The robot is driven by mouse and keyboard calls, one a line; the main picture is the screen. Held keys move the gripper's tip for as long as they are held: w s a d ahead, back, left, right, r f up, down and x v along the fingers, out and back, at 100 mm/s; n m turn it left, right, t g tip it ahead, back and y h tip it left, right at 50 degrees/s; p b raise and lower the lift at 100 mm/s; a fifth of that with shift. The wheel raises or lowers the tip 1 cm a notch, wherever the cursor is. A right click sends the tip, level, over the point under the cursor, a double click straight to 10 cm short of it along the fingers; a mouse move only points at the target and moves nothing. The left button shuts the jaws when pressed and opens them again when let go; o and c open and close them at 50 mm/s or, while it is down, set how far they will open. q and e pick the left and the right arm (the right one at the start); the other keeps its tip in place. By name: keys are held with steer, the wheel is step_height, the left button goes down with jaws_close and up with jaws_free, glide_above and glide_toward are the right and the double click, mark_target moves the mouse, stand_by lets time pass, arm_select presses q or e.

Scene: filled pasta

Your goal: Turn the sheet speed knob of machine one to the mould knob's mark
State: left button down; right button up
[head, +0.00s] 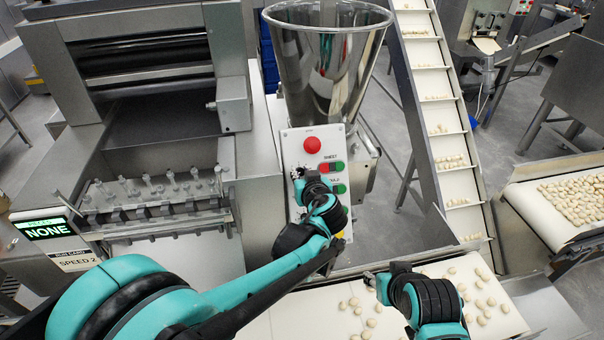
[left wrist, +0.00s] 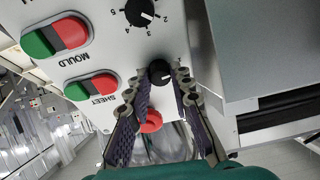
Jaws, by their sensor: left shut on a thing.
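The control panel (head: 320,150) of the machine faces me. In the left wrist view it appears upside down. The black sheet speed knob (left wrist: 159,72) sits between the fingertips of my left gripper (left wrist: 161,80), which is shut on it. My left gripper also shows in the head view (head: 303,178) and hides the knob there. The mould knob (left wrist: 140,12) has numbers around it. Its white pointer line aims between 2 and 3. The sheet knob's dial is mostly hidden by the fingers. My right gripper (head: 378,278) is over the dough conveyor, away from the panel.
A red stop button (head: 312,145) and the red-green SHEET switch (left wrist: 91,87) and MOULD switch (left wrist: 56,36) are close to the knobs. A steel hopper (head: 330,50) stands behind the panel. A conveyor (head: 300,322) carrying dough pieces runs below. A display (head: 44,229) reads NONE; a card (head: 74,260) reads SPEED 2.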

arm_select(q)
steer(key=shift+m, duration=0.4)
steer(key=m+h, duration=0.1)
steer(key=m, duration=0.4)
steer(key=shift+a, duration=0.1)
steer(key=m, duration=0.4)
steer(key=shift+h+p, duration=0.4)
steer(key=shift+m, duration=0.5)
steer(key=c, duration=1.3)
jaws_free()
steer(key=shift+c, duration=0.2)
